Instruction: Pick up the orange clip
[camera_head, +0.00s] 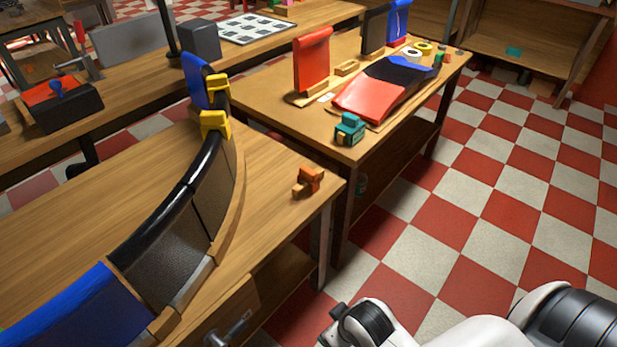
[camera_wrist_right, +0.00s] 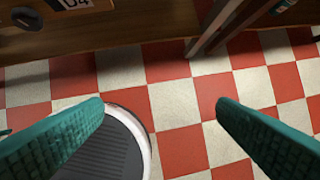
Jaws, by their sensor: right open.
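The orange clip (camera_head: 308,181) lies on the wooden table (camera_head: 270,215) near its right edge, to the right of the curved duct piece. My right gripper shows only in the right wrist view, where its two teal fingers (camera_wrist_right: 160,102) are wide apart with nothing between them. It hangs over the checkered floor, away from the clip. The clip is not seen in the right wrist view. In the head view, part of my white right arm shows at the lower right, but its fingers are out of frame. My left gripper is not in view.
The curved duct piece (camera_head: 172,222) with yellow clips (camera_head: 214,124) stands on the table left of the orange clip. A teal clip (camera_head: 349,130) sits on the adjoining table, with red and blue sheets (camera_head: 375,98) behind it. Open checkered floor (camera_head: 480,220) lies to the right.

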